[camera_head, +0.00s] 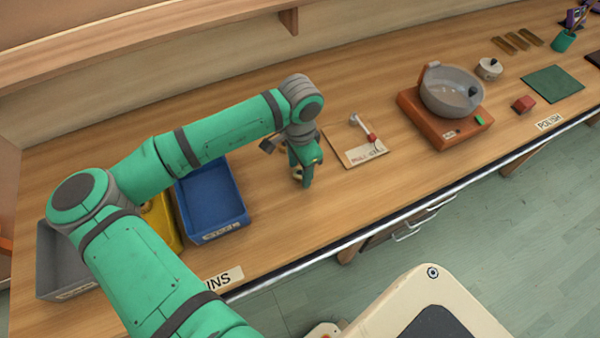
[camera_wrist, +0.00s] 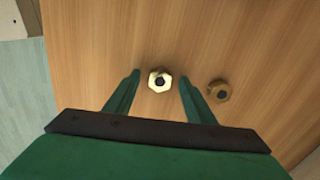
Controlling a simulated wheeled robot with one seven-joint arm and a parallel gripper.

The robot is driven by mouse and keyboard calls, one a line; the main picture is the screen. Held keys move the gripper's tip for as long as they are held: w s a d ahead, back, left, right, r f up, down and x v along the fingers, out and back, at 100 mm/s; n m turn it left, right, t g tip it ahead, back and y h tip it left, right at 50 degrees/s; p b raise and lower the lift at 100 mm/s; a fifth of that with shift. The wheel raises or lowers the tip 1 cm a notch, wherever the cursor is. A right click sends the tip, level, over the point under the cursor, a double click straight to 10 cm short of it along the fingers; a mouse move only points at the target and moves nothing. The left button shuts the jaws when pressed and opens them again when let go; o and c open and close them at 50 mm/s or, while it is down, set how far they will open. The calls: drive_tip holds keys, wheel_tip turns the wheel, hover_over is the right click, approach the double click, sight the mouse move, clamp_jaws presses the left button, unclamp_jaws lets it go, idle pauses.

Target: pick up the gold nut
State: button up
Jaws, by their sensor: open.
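A bright gold nut (camera_wrist: 160,80) lies on the wooden bench, in the wrist view between the two fingertips of my gripper (camera_wrist: 158,85). The gripper is open, with a finger apart from the nut on each side. A second, duller brownish nut (camera_wrist: 219,91) lies on the wood to the right, outside the right finger. In the head view my gripper (camera_head: 304,180) points down at the bench, right of the blue bin. There the nuts are mostly hidden by the gripper; a small gold bit shows by it.
A blue bin (camera_head: 243,214), a yellow bin (camera_head: 163,222) and a grey bin (camera_head: 46,247) stand on the left. A board with a red-ended tool (camera_head: 362,152) lies to the right. An orange machine with a grey bowl (camera_head: 452,92) stands farther right. Bare wood lies around the gripper.

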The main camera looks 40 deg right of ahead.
drive_tip(key=c, duration=1.2)
drive_tip(key=shift+r, duration=0.55)
drive_tip(key=s+a+r, duration=0.3)
drive_tip(key=r, duration=0.1)
drive_tip(key=s+a+r, duration=0.3)
drive_tip(key=s+r, duration=0.1)
drive_tip(key=s+a+r, duration=0.3)
drive_tip(key=r, duration=0.1)
drive_tip(key=shift+s+a, duration=0.1)
drive_tip(key=shift+s, duration=0.2)
drive_tip(key=shift+w+f, duration=0.1)
drive_tip(key=shift+w, duration=0.05)
